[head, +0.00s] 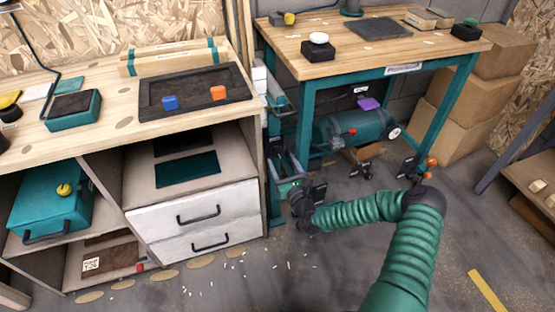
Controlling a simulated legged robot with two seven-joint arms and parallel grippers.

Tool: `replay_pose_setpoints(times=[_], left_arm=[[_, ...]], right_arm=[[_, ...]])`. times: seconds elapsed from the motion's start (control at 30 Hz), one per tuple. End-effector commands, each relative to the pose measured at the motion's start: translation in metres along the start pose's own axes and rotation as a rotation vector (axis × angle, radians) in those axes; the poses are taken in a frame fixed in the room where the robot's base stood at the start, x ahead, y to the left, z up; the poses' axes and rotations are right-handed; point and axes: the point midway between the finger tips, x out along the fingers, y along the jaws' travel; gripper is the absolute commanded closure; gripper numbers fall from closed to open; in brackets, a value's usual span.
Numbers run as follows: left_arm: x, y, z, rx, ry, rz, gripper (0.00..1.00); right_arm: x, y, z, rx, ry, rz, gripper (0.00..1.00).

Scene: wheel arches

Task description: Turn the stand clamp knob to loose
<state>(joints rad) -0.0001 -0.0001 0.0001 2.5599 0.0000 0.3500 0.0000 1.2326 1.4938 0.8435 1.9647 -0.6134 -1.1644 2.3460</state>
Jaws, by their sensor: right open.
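A teal upright stand (273,155) rises between the drawer cabinet and the workbench. A clamp-like bracket (287,187) sits low on it. I cannot make out a separate clamp knob there; it is small and partly hidden by my gripper. My right gripper (303,192), black at the end of my green ribbed arm, is open at the right side of this bracket. Its fingers overlap the bracket in the picture, and I cannot tell whether they touch it. Nothing shows between them. My left gripper is out of view.
The teal-legged workbench (345,65) stands behind, with a teal tank (350,128) under it. The drawer cabinet (193,213) is close on the left, below a tray (150,113) with blue and orange blocks. Cardboard boxes (462,125) are at right. Floor in front is mostly open, with scattered debris.

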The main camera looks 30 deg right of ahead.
Motion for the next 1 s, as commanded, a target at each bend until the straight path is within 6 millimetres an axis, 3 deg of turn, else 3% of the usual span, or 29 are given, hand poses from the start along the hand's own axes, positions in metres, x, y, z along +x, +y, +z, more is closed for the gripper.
replay_pose_setpoints(times=[0.03,0.2,0.57,1.0], left_arm=[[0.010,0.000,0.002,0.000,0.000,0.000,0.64],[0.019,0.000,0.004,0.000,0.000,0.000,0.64],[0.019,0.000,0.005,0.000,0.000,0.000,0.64],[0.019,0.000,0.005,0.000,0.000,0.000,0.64]], right_arm=[[0.012,0.000,-0.005,-0.004,-0.002,0.001,0.37],[0.041,-0.001,-0.003,-0.002,0.000,0.000,0.37],[0.050,0.000,0.000,0.000,0.002,0.001,0.37],[0.049,-0.001,-0.001,0.000,0.002,0.000,0.95]])
